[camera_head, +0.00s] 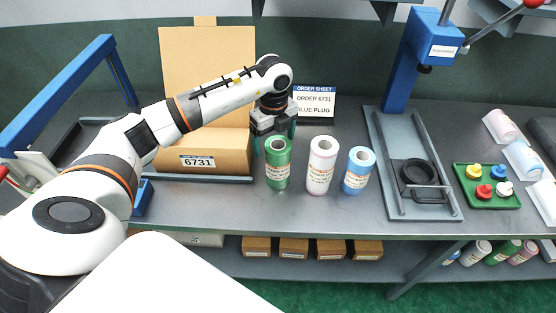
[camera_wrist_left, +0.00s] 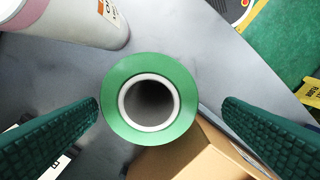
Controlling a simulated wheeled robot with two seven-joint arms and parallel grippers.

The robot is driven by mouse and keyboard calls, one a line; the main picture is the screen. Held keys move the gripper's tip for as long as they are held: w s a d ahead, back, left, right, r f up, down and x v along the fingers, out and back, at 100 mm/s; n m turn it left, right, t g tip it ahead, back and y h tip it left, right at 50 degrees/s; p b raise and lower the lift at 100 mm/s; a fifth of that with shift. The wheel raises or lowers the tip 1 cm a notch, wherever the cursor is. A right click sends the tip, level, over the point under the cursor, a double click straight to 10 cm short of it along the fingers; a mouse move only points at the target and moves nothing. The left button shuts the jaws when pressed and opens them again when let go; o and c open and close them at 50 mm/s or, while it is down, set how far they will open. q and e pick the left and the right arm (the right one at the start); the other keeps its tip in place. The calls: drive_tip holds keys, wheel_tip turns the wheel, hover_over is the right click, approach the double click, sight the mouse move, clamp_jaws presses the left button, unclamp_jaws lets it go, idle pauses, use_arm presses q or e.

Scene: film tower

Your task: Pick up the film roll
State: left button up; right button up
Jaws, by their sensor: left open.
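Three film rolls stand upright in a row on the grey workbench (camera_head: 330,222): a green roll (camera_head: 278,166), a white and pink roll (camera_head: 321,165) and a blue roll (camera_head: 358,171). My left gripper (camera_head: 274,136) is just above and behind the green roll. In the left wrist view the green roll (camera_wrist_left: 119,101) shows end-on with its hollow core, between the open green-padded fingers of the left gripper (camera_wrist_left: 160,115). No contact shows there. The white and pink roll (camera_wrist_left: 82,22) is at that view's upper left. My right gripper is not in view.
An open cardboard box (camera_head: 215,152) labelled 6731 stands left of the rolls. An order sheet (camera_head: 314,103) stands behind them, reading ORDER 6731 and BLUE PLUG. A blue press (camera_head: 397,70) and a green tray (camera_head: 487,198) of coloured plugs are to the right.

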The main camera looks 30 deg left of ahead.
sight(278, 164)
use_arm(q)
drive_tip(key=shift+f, duration=0.75)
drive_tip(key=shift+d+f+p, duration=0.15)
drive_tip(key=shift+f+p, duration=0.1)
drive_tip(key=shift+p, duration=0.15)
drive_tip(key=f, duration=0.1)
drive_tip(key=f+p, duration=0.1)
drive_tip(key=f, duration=0.1)
drive_tip(key=shift+w+d+f+p, duration=0.3)
drive_tip(key=shift+f+p, duration=0.05)
drive_tip(key=shift+p, duration=0.05)
drive_tip(key=shift+f, duration=0.55)
drive_tip(key=shift+r, duration=0.1)
drive_tip(key=c, duration=1.4)
drive_tip(key=shift+w+r, duration=0.1)
